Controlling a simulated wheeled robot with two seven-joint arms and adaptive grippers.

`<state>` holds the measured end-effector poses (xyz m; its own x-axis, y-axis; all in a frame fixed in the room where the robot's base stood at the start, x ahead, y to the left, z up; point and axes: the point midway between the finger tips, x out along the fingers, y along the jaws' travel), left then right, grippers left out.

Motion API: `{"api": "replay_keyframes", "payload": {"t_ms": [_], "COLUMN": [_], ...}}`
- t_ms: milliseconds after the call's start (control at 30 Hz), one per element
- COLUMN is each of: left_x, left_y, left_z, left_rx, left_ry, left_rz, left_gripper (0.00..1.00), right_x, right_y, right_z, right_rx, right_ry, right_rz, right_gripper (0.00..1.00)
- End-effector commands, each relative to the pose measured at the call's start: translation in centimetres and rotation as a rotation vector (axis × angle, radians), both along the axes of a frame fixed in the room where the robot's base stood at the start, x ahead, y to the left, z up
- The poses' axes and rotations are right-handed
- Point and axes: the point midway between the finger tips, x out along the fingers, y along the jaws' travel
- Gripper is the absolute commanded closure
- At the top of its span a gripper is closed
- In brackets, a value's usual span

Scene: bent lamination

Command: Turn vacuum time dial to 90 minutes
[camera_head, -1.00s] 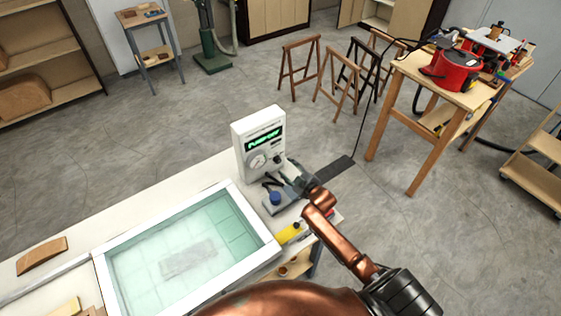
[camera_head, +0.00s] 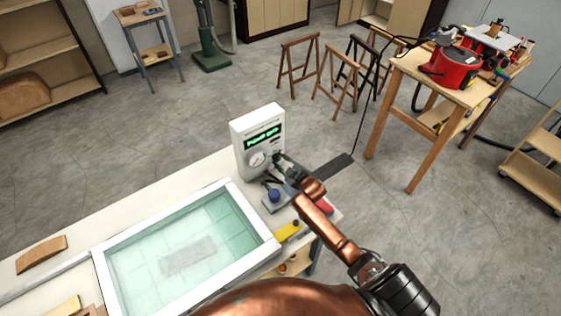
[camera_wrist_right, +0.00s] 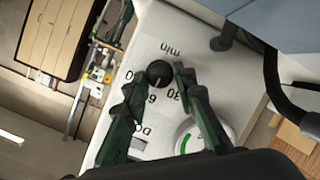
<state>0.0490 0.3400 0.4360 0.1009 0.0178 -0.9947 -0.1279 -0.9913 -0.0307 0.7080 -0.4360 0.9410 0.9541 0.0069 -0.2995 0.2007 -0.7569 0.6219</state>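The white vacuum control box (camera_head: 250,130) stands on the bench, with a green lit display (camera_head: 263,138) and a round gauge (camera_head: 258,160) on its face. My right gripper (camera_head: 280,160) is at the lower right of that face and hides the dial in the head view. In the right wrist view, the black time dial (camera_wrist_right: 159,73) shows with "min" and partly covered numbers around it. The fingers of my right gripper (camera_wrist_right: 160,78) are spread, one on each side of the dial, with a small gap visible. A light pointer mark on the dial is too small to read surely. My left gripper is out of view.
A white-framed press with a translucent teal sheet (camera_head: 222,218) lies left of my right arm. A blue-topped pump (camera_head: 274,196) and a yellow item (camera_head: 288,231) sit near the bench edge. A hose (camera_wrist_right: 275,85) runs close by in the wrist view.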

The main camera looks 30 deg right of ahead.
Motion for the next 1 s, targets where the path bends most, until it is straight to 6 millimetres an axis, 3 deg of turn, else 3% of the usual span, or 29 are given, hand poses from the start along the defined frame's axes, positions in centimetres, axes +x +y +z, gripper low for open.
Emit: {"api": "replay_keyframes", "payload": {"t_ms": [333, 667, 1000], "left_x": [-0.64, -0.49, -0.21], "left_y": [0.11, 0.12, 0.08], "left_z": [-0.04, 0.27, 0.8], "left_rx": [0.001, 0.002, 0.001], "left_ry": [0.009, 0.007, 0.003], "left_rz": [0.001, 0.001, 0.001], "left_gripper": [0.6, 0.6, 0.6], "right_x": [-0.03, -0.03, -0.01], "right_y": [-0.05, -0.19, -0.54], "right_z": [0.0, 0.1, 0.07], "right_rx": [0.0, 0.048, 0.283], "right_ry": [0.001, 0.005, 0.025], "right_rz": [-0.001, -0.001, 0.0], "right_gripper": [1.0, 1.0, 1.0]}}
